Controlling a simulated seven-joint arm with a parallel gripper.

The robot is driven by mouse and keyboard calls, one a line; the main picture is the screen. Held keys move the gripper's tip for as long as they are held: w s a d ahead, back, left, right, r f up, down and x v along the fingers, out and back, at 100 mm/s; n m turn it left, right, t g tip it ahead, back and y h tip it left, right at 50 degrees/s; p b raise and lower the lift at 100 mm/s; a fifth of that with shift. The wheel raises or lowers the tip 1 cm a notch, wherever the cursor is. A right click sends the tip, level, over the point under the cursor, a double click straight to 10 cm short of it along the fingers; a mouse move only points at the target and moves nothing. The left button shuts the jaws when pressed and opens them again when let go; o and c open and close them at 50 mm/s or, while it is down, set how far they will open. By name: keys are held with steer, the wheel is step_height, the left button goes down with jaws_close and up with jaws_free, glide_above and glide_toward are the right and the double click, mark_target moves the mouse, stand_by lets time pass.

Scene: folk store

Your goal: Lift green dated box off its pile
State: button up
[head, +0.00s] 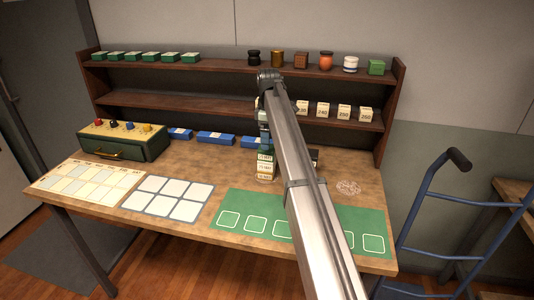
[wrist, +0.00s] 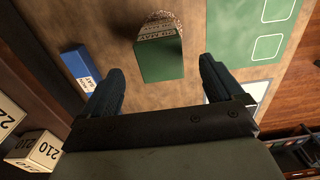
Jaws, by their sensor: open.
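The green dated box (wrist: 160,60) shows in the wrist view with its green top facing me and a cream label reading "MAY" on one side. In the head view a pile of green boxes with cream date labels (head: 265,167) stands on the table, just left of my arm. My gripper (head: 263,143) is directly above this pile, pointing down. In the wrist view my gripper (wrist: 161,68) is open, with one finger on each side of the box and gaps on both sides. Its exact height over the box is hard to tell.
Blue dated boxes (head: 215,138) lie behind the pile, and one blue box (wrist: 80,65) is left of my gripper. Cream numbered blocks (head: 344,112) stand on the lower shelf. A green mat (head: 235,213) with outlined squares lies in front. My arm hides part of the table.

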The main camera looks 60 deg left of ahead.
steer(key=shift+s+a+f, duration=0.1)
steer(key=shift+f, duration=1.5)
steer(key=shift+s+a+f, duration=0.1)
steer(key=shift+f, duration=1.45)
steer(key=c, duration=1.1)
